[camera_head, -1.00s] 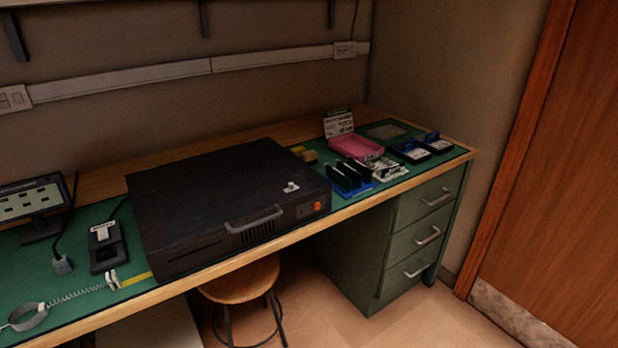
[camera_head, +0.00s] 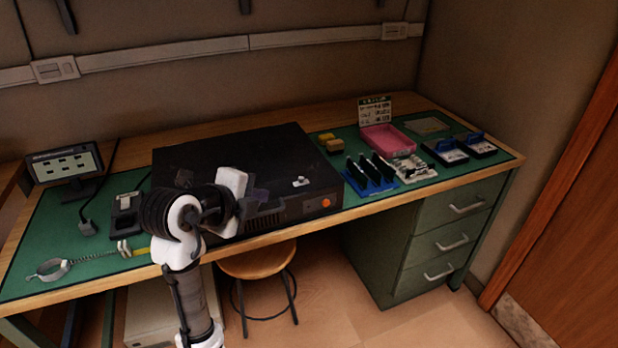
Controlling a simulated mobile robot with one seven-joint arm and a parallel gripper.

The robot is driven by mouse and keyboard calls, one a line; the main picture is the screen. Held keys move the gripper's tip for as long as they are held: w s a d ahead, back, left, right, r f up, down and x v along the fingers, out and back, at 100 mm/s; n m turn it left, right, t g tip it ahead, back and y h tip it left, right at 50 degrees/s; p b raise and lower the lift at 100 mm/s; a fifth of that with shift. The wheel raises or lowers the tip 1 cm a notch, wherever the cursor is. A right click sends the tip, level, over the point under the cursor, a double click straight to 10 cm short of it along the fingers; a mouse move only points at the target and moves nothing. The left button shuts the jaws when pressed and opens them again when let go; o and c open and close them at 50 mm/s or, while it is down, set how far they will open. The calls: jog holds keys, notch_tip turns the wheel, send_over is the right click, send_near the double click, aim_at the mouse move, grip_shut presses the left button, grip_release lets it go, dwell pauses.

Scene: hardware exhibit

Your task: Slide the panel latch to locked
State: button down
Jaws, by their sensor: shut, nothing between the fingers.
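The black computer case (camera_head: 270,150) lies flat on the green mat of the workbench, its top panel facing up. A small light-coloured latch (camera_head: 301,181) sits on the panel near its front right corner. I cannot tell its slide position at this size. My gripper (camera_head: 278,208) is in front of the case's front face, left of and lower than the latch, apart from it. It is shut and empty. My arm hides the left part of the case front and its handle.
An orange button (camera_head: 326,203) is on the case's front right. Right of the case stand a blue rack (camera_head: 372,187) with dark cards, a pink tray (camera_head: 388,139) and black boxes (camera_head: 445,152). A small screen (camera_head: 66,166) and a coiled wrist strap (camera_head: 52,270) are left. A stool (camera_head: 258,262) stands below.

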dwell(0.3)
jog(key=p, duration=0.2)
send_near(303, 190)
jog(key=w+f, duration=0.1)
jog(key=w, duration=0.2)
jog(key=shift+f, duration=0.35)
jog(key=shift+w+d+f+p, duration=0.1)
jog(key=shift+w+d+p, duration=0.45)
jog(key=shift+w, duration=0.4)
jog(key=shift+w+d+f+p, duration=0.1)
jog(key=shift+w+d+p, duration=0.3)
jog(key=shift+w+d, duration=0.4)
jog(key=shift+w+a, duration=0.1)
jog(key=shift+w+d+f+b, duration=0.1)
jog(key=shift+w+d+b, duration=0.1)
jog(key=shift+d+b, duration=0.3)
jog(key=shift+w+d+b, duration=0.2)
jog(key=shift+d+b, duration=0.05)
jog(key=shift+d, duration=0.45)
jog(key=shift+s, duration=0.1)
